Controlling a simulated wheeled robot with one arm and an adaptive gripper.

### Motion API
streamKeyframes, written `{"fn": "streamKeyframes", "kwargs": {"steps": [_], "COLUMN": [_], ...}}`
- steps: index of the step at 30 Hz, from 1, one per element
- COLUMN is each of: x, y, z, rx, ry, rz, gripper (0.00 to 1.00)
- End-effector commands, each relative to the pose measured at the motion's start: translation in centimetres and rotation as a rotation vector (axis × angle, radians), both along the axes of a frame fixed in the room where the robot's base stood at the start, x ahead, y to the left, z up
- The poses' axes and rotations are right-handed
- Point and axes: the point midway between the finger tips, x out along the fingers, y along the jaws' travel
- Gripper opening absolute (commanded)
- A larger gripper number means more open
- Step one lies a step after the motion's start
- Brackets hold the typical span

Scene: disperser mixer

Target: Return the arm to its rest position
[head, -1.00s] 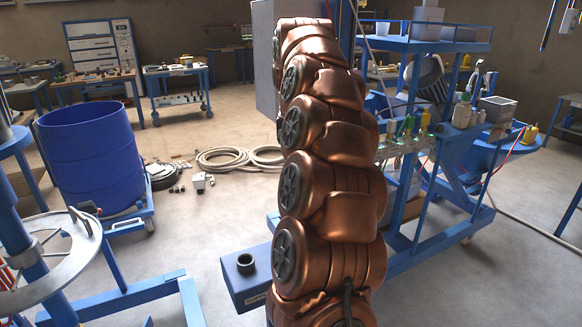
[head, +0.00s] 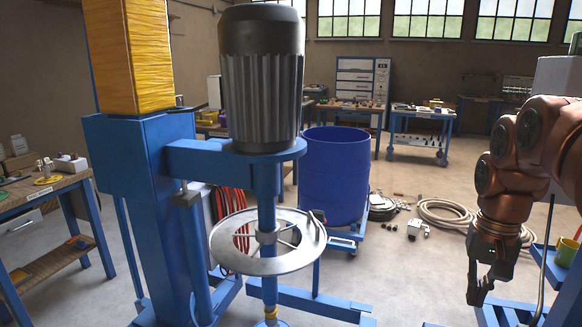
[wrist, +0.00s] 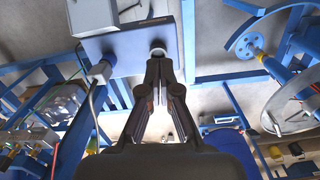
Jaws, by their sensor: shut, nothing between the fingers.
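My copper-coloured arm comes in from the right edge of the head view and bends downward. My gripper (head: 480,288) hangs at its end, pointing down over the floor, right of the mixer. In the wrist view my gripper (wrist: 157,62) has its dark fingers drawn together at the tips, with nothing held. The disperser mixer has a blue column (head: 150,190), a dark ribbed motor (head: 262,85) and a metal ring (head: 268,243) around its shaft. The ring also shows at the right of the wrist view (wrist: 277,125).
A blue drum (head: 337,175) stands behind the mixer. A coiled hose (head: 445,222) and small parts lie on the floor. Workbenches line the walls. In the wrist view a blue-grey box (wrist: 120,42) with a round fitting lies beyond my fingertips.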

Motion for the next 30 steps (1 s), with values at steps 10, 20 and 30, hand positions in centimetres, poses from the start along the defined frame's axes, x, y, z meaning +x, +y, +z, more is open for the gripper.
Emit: {"fn": "streamKeyframes", "kwargs": {"steps": [10,20,30], "x": [-7.5,-16.1,-20.8], "y": [8.6,13.1,14.2], "z": [-3.6,-8.4,-11.3], "rx": [0.01,0.025,0.033], "ry": [0.045,0.089,0.111], "rz": [0.246,0.399,0.452], "gripper": [0.0,0.0,0.0]}}
